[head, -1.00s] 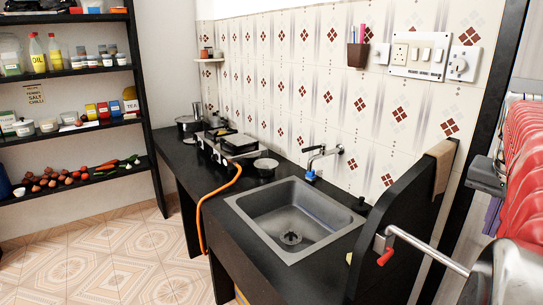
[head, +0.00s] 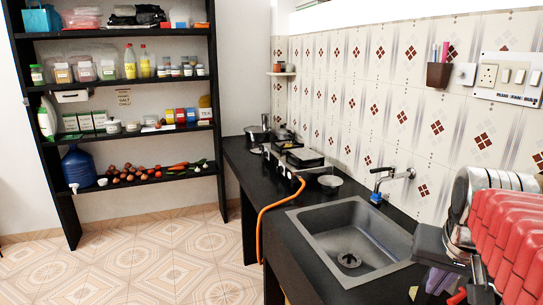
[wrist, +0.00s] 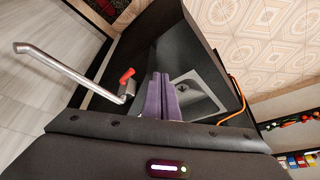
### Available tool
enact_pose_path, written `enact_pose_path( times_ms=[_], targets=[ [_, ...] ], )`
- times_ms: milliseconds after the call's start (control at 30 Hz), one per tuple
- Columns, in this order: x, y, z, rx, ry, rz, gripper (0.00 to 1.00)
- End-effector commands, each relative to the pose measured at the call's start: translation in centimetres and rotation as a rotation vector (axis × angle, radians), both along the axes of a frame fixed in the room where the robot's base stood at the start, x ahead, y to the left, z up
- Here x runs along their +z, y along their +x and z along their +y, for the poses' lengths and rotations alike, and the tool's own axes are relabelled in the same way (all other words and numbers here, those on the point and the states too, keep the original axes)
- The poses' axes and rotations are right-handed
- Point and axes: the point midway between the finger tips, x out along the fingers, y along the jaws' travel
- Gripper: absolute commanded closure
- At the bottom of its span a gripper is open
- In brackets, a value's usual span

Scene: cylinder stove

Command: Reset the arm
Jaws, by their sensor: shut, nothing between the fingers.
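My arm, with its red ribbed cover, comes in at the right edge of the head view. My gripper (head: 440,281) hangs below its dark housing, in front of the black counter at the right of the sink, its purple fingers pointing down. In the wrist view my gripper (wrist: 163,80) shows two purple fingers side by side, closed together with nothing between them. The grey sink (wrist: 200,92) appears beyond the fingers there. The arm hides part of the counter's right end in the head view.
The black counter (head: 285,230) carries the sink (head: 350,240), a tap (head: 385,182) and a stove (head: 300,158) with an orange hose (head: 263,225). A loaded shelf (head: 130,90) stands left. A metal rod (wrist: 75,72) with a red end shows in the wrist view. The tiled floor is clear.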

Motion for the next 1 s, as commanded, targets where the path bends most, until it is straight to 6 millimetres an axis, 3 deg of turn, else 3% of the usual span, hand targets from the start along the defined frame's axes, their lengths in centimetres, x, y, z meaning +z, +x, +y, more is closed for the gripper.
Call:
enact_pose_path(
  times_ms=[100,300,600,767,1000],
  targets=[
    [-1.2,-0.2,3.9,0.105,-0.008,-0.011,1.0],
    [-3.4,-1.4,9.7,0.273,-0.021,-0.028,1.0],
    [-7.0,-4.3,16.6,0.509,-0.038,-0.057,1.0],
    [-8.0,-5.2,18.0,0.563,-0.042,-0.066,1.0],
    [-8.2,-5.3,18.1,0.568,-0.042,-0.065,1.0]
  ],
)
